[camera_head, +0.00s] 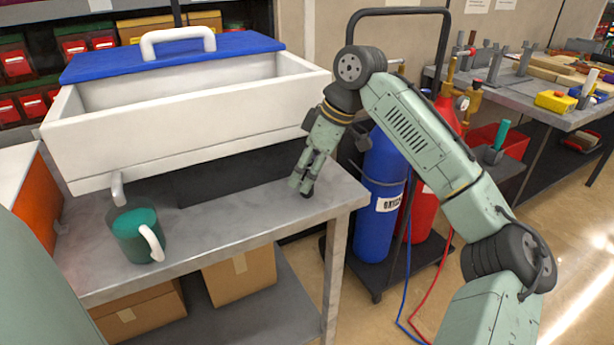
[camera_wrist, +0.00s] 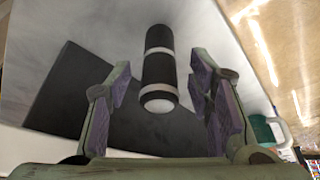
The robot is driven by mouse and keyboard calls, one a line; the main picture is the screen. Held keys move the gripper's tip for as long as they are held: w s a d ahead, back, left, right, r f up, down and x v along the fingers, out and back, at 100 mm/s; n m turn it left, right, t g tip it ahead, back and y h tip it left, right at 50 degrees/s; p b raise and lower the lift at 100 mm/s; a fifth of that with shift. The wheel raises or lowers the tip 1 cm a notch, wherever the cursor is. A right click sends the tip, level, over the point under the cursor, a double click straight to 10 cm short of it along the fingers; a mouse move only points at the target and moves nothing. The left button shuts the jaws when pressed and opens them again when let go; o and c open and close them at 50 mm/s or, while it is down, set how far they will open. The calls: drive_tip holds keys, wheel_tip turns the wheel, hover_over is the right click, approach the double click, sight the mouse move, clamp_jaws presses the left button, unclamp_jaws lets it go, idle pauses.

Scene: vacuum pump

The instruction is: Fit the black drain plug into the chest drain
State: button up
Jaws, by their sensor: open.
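The black drain plug (camera_wrist: 160,70) is a black cylinder with pale bands and a pale end. In the wrist view it lies between my two open fingers, with a gap on each side. My gripper (camera_head: 302,186) points down, low over the right end of the metal table, and is open. In the head view I cannot clearly pick the plug out from my dark fingertips. The white chest (camera_head: 190,130) stands on the table to the left of my gripper. A short white spout (camera_head: 118,190) sticks out at its lower left front; I cannot see into its opening.
A green mug (camera_head: 130,238) stands below the spout. A dark patch (camera_head: 235,180) lies along the chest's base. The metal table (camera_head: 235,225) is bare between mug and gripper. A blue cylinder (camera_head: 378,190) and a red cylinder (camera_head: 425,205) stand on a cart to the right.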

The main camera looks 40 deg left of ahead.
drive_tip(key=shift+c, duration=0.6)
clamp_jaws()
